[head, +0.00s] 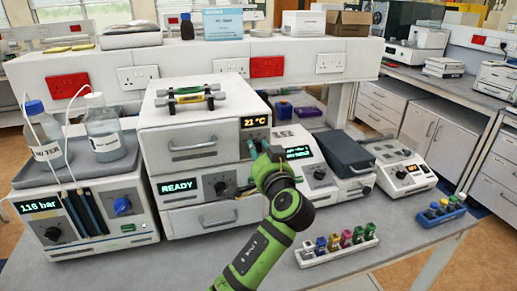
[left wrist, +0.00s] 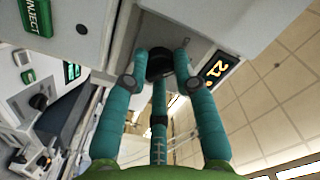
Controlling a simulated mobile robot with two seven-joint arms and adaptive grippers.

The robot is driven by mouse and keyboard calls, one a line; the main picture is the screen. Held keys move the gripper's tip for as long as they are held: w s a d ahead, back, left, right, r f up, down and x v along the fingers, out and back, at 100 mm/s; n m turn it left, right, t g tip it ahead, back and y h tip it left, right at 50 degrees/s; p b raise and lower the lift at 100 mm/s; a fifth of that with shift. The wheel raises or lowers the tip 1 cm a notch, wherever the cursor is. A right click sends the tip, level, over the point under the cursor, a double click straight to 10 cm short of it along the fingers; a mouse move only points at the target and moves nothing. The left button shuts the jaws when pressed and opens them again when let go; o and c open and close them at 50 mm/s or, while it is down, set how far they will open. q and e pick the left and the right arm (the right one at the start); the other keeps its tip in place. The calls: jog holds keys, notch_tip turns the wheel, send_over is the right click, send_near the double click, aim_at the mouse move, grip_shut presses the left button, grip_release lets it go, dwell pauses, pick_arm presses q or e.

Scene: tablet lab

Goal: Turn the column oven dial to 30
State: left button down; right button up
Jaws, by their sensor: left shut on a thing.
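The column oven (head: 190,135) is the upper white box of the stack at the centre left. Its display (head: 254,121) reads 21 °C; in the left wrist view the display (left wrist: 216,70) shows part of that number, tilted. The black oven dial (left wrist: 160,64) sits between my fingertips in the left wrist view; in the head view my gripper hides it. My left gripper (head: 262,149) has its teal fingers closed around the dial at the right of the oven front, below the display. My right gripper is not in view.
Below the oven is a unit reading READY (head: 179,186). A pump reading 116 bar (head: 40,206) with bottles on top stands at the left. Vial racks (head: 337,246) (head: 438,212) stand at the front right. A bench-top instrument (head: 398,165) stands to the right.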

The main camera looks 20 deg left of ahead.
pick_arm(q)
jog(key=m+p, duration=0.3)
jog(key=m, duration=0.3)
jog(key=shift+r, duration=0.15)
dwell(0.3)
jog(key=c, duration=1)
grip_release()
jog(key=shift+w, duration=0.1)
jog(key=shift+d, duration=0.1)
jog(key=v, duration=0.7)
jog(key=shift+s+d, duration=0.15)
jog(key=shift+s, duration=0.1)
